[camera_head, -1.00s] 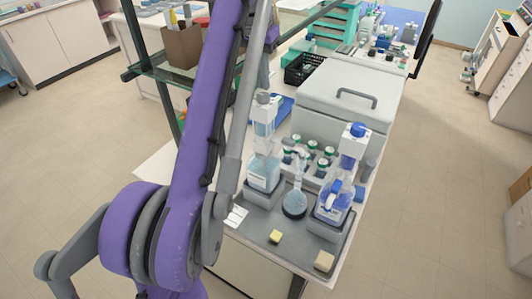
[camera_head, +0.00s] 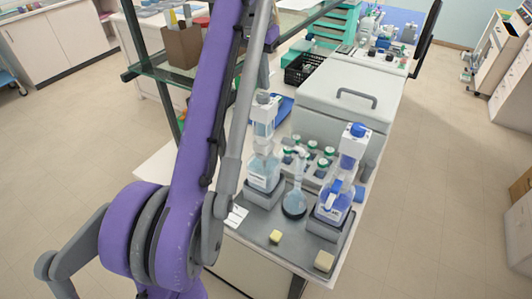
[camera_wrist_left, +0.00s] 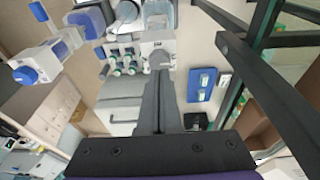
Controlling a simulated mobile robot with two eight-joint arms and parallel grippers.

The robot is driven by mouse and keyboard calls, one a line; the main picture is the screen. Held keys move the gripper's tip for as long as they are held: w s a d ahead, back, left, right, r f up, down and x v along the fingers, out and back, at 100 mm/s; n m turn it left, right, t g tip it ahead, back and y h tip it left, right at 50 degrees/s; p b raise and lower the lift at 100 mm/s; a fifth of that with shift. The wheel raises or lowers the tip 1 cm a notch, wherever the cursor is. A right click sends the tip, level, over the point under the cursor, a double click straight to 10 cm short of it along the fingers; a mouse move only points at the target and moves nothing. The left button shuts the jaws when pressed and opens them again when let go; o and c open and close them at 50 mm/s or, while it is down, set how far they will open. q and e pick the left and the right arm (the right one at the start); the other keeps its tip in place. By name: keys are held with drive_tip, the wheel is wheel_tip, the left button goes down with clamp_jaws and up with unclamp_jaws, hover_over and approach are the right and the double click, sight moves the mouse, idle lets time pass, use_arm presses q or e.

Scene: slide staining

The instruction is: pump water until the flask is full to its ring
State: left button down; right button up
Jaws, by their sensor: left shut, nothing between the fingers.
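The flask (camera_head: 294,204) stands upright between two bottle-top pumps, with bluish liquid in its round bulb. Its ring is too small to make out. The left pump bottle (camera_head: 264,175) holds clear liquid and has a pale pump head (camera_head: 263,115). The right pump bottle (camera_head: 333,205) has a blue cap and blue parts. My left gripper (camera_head: 264,78) is shut and empty, at the top of the left pump. In the left wrist view its fingers (camera_wrist_left: 160,80) point at the pale pump head (camera_wrist_left: 157,48); contact is unclear. My right gripper is not in view.
Green-capped bottles (camera_head: 314,158) stand in a rack behind the flask. Yellowish blocks (camera_head: 275,237) lie on the grey tray in front. A white box with a handle (camera_head: 350,92) stands behind. A dark-framed glass shelf (camera_head: 200,75) is left of the pumps.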

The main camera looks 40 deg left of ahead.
use_arm(q)
drive_tip(key=shift+f, duration=0.15)
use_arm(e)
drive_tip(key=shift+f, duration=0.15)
use_arm(q)
drive_tip(key=shift+f+b, duration=0.55)
drive_tip(key=shift+f, duration=0.55)
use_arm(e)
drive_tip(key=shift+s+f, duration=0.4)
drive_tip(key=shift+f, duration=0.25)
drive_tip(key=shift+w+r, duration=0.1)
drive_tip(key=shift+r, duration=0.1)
use_arm(q)
drive_tip(key=shift+w+r+p, duration=0.1)
drive_tip(key=shift+r+p, duration=0.9)
drive_tip(key=shift+r, duration=0.25)
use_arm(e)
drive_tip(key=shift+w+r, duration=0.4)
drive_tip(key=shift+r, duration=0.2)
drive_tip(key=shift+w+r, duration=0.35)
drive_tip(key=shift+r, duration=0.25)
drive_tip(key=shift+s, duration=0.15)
